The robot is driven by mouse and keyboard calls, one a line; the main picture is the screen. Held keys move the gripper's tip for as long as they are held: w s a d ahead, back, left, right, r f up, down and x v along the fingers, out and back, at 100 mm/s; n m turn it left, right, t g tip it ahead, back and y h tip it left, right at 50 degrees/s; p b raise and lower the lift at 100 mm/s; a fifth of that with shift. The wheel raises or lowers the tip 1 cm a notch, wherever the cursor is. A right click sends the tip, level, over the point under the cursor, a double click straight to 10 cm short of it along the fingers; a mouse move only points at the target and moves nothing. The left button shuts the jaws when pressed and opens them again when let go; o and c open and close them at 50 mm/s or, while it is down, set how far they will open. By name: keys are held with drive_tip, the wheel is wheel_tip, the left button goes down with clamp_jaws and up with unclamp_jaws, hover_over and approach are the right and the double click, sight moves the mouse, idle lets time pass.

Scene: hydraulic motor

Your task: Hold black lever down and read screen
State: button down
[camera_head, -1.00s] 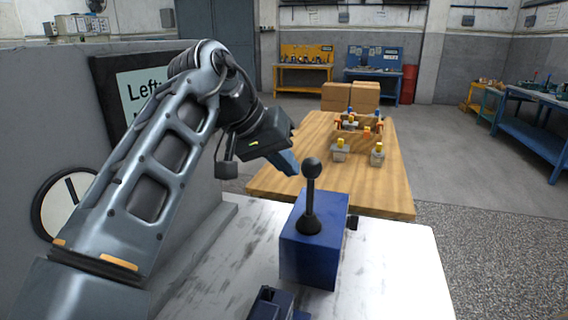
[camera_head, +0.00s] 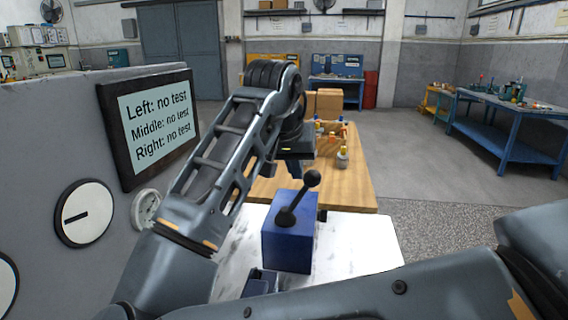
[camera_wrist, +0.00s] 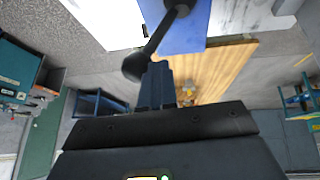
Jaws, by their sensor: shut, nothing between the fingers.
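The black lever (camera_head: 299,197) stands on a blue box (camera_head: 287,243) and leans to the right, its ball knob at the upper end. In the wrist view the lever (camera_wrist: 158,40) has its knob right beside my fingertips; I cannot tell if they touch. My gripper (camera_wrist: 158,72) is shut and empty. In the head view my gripper (camera_head: 296,168) is just behind and left of the knob, partly hidden. The screen (camera_head: 157,122) on the grey panel reads "Left: no test", "Middle: no test", "Right: no test".
Round dials (camera_head: 83,214) sit on the grey panel (camera_head: 40,140) below the screen. The blue box stands on a white table (camera_head: 355,245). Behind it is a wooden table (camera_head: 345,195) with small parts and cardboard boxes (camera_head: 326,103). Open floor lies to the right.

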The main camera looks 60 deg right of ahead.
drive_tip(key=shift+s+d+f, duration=0.15)
drive_tip(key=shift+s, duration=0.4)
